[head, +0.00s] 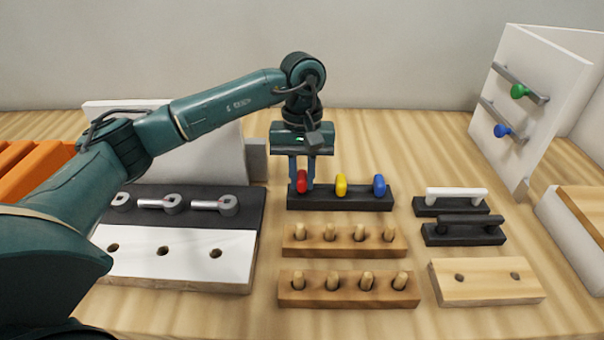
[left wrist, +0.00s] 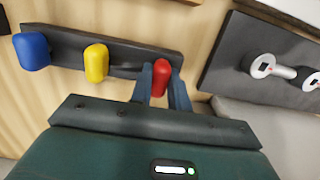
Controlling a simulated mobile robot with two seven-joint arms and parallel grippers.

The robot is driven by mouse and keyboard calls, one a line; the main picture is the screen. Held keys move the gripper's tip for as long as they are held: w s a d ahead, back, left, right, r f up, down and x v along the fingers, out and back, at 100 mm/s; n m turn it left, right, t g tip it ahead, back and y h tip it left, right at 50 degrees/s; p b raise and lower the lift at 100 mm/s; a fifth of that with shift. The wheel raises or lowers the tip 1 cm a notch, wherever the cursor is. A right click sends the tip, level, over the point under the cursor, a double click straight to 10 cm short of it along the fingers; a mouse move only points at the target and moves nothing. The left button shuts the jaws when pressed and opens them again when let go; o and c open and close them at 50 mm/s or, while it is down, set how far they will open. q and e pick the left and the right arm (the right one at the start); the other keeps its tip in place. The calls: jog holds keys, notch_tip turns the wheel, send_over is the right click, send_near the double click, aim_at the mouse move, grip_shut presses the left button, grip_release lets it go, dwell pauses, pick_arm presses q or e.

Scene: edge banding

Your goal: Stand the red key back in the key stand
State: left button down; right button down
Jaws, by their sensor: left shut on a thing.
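The red key (head: 302,181) stands upright at the left end of the dark key stand (head: 340,203). My left gripper (head: 302,185) points down and its two fingers are shut on the red key. In the left wrist view the red key (left wrist: 161,76) sits between the blue-grey fingers (left wrist: 163,84), at the end of the stand (left wrist: 125,53). The yellow key (head: 341,184) and the blue key (head: 379,185) stand in the same stand to its right. Whether the red key's foot is fully seated is hidden. My right gripper does not show.
Two wooden blocks with pegs (head: 344,241) (head: 349,289) lie in front of the stand. At left are a dark board with metal fittings (head: 180,200) and a white board with holes (head: 180,252). Handles (head: 457,196) and a two-hole block (head: 485,282) lie at right.

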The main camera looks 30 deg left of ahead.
pick_arm(q)
jog(key=shift+f, duration=0.25)
dwell(0.3)
jog(key=c, duration=1.3)
grip_release()
jog(key=shift+o, duration=0.2)
jog(key=shift+r, duration=0.15)
jog(key=shift+r+p, duration=0.9)
jog(key=shift+r, duration=0.8)
jog(key=shift+r+p, duration=0.35)
jog(key=shift+r, duration=0.35)
